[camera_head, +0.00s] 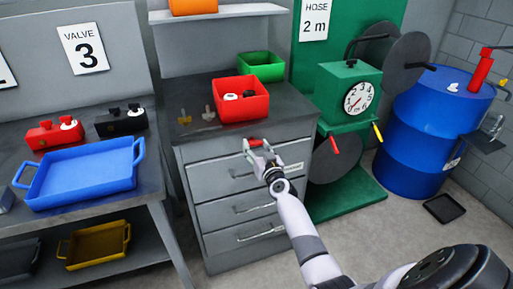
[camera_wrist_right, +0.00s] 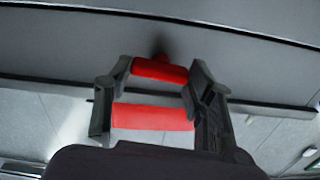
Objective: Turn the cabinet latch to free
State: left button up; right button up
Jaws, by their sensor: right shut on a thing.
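The cabinet latch (camera_head: 254,142) is a small red handle at the top front of the grey drawer cabinet (camera_head: 198,152), just under its dark top. My right gripper (camera_head: 259,149) is at the latch and shut on it. In the right wrist view, the red latch (camera_wrist_right: 160,70) lies crosswise between the two fingertips, close to the grey cabinet front. A second red bar (camera_wrist_right: 152,117) shows nearer the palm; I cannot tell whether it belongs to the latch. The fingers hide part of the latch. My left gripper is not in view.
A red bin (camera_head: 241,106) and a green bin (camera_head: 262,66) stand on the cabinet top. A blue tray (camera_head: 82,180) is on the left bench. A green hose reel unit (camera_head: 345,80) and a blue drum (camera_head: 425,130) stand at right. Drawer handles (camera_head: 254,207) protrude below the latch.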

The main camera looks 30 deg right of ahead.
jog(key=m, duration=0.8)
jog(key=shift+m+b, duration=0.3)
jog(key=shift+m, duration=0.1)
jog(key=m, duration=0.4)
jog(key=shift+f, duration=0.1)
jog(key=shift+m, duration=2)
jog(key=o, duration=1.2)
jog(key=shift+c, duration=0.2)
jog(key=v, duration=1.2)
